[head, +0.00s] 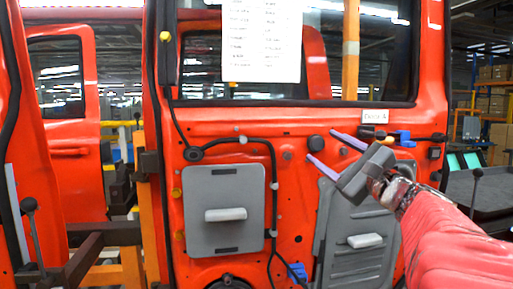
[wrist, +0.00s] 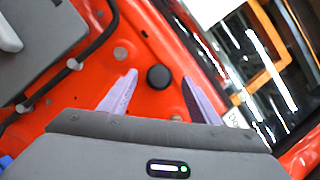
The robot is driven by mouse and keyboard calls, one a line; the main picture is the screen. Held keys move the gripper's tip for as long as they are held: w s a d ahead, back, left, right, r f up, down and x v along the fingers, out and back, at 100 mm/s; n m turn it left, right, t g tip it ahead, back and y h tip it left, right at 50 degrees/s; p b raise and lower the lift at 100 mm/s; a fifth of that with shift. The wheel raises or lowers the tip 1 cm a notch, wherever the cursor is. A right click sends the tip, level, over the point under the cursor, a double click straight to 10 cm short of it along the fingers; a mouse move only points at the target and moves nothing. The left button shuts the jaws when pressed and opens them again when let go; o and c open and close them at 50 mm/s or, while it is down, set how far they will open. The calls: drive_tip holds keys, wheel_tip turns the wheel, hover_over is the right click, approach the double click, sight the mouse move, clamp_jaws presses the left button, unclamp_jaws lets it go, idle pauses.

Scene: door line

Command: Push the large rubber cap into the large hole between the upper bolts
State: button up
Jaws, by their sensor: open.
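The large rubber cap (head: 316,143) is a round black disc on the red door panel, below the window. It also shows in the wrist view (wrist: 159,76), lying against the panel between my two fingertips. I cannot tell how deep it sits, and no open hole shows around it. No contact with the cap is clear.
A grey panel with a white handle (head: 210,200) is on the door's left, with a black cable (head: 272,190) beside it. A second grey panel (head: 350,250) lies below my gripper.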

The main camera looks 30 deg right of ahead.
drive_tip(key=v, duration=1.2)
drive_tip(key=shift+s, duration=0.1)
drive_tip(key=v, duration=1.3)
drive_tip(key=shift+s+f, duration=0.15)
drive_tip(key=shift+s, duration=0.25)
drive_tip(key=shift+w+a, duration=0.1)
idle(0.4)
